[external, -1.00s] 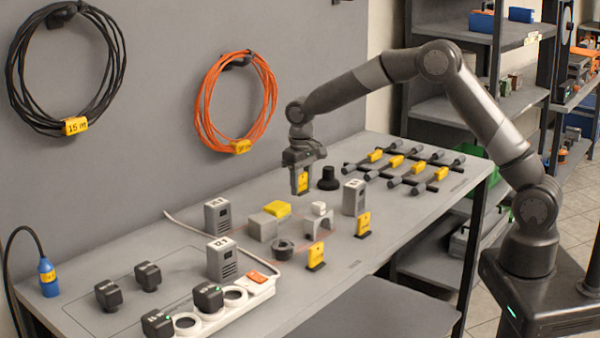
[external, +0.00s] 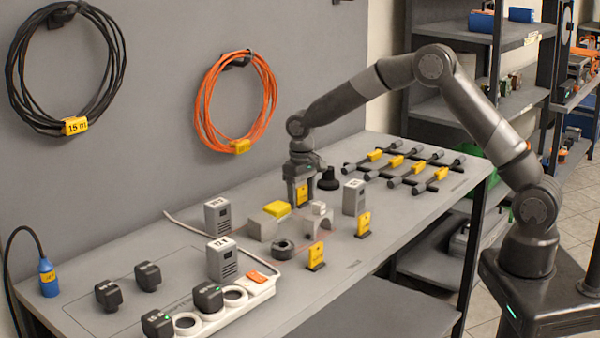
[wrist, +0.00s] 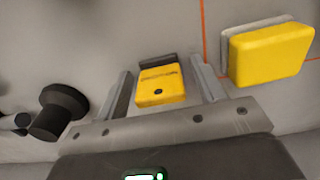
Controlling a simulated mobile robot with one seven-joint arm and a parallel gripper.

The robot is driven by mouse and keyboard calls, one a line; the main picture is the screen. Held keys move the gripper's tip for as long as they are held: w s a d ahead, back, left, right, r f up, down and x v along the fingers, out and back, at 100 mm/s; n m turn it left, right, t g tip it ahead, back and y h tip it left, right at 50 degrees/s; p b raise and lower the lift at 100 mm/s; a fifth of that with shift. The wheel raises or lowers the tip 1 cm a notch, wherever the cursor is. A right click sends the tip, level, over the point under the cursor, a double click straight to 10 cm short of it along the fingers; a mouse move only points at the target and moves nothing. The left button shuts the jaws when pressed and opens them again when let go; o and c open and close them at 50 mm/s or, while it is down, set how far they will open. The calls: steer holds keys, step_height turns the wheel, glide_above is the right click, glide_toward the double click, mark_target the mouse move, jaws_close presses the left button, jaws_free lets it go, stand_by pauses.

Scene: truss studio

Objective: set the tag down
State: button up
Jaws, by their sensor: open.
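A yellow tag (external: 302,196) with a dark foot is between the fingers of my gripper (external: 301,203), low at the tabletop behind the white-topped grey block. In the wrist view the tag (wrist: 160,86) sits between the two open fingers (wrist: 163,90), with a gap on each side. Its dark foot shows along its far edge. Whether the foot rests fully on the table is hard to tell. Two similar yellow tags stand upright on black feet nearer the front, one at the middle (external: 316,255) and one to its right (external: 363,223).
A yellow pad (external: 277,208), also in the wrist view (wrist: 270,55), lies on a grey block close by. A black knob (external: 328,180) stands right of my gripper. Grey boxes (external: 354,197) and a dark ring (external: 283,246) are near. A tagged rack (external: 405,168) is at the right.

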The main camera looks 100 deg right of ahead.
mark_target(301, 186)
step_height(301, 186, up, 12)
steer(key=shift+r, duration=0.15)
steer(key=s+a+r+n+t, duration=0.1)
steer(key=s+a+r+n, duration=0.1)
steer(key=s+a+r, duration=0.45)
steer(key=s+a+r+n+t+h, duration=0.1)
steer(key=a+r, duration=0.2)
steer(key=a, duration=0.6)
steer(key=s+a+r+n+t, duration=0.1)
steer(key=s+a+r+n, duration=0.1)
steer(key=s+a+r, duration=0.35)
steer(key=s+a+f+n+t, duration=0.1)
steer(key=s+a+f+n, duration=0.1)
steer(key=s+a, duration=0.5)
steer(key=s+a+f+n+t+y, duration=0.1)
steer(key=s+a+f+n, duration=0.1)
steer(key=s+a, duration=0.5)
steer(key=s, duration=0.3)
steer(key=shift+s+f+t, duration=0.3)
steer(key=shift+s+f, duration=0.05)
steer(key=shift+s, duration=0.05)
steer(key=shift+o, duration=0.3)
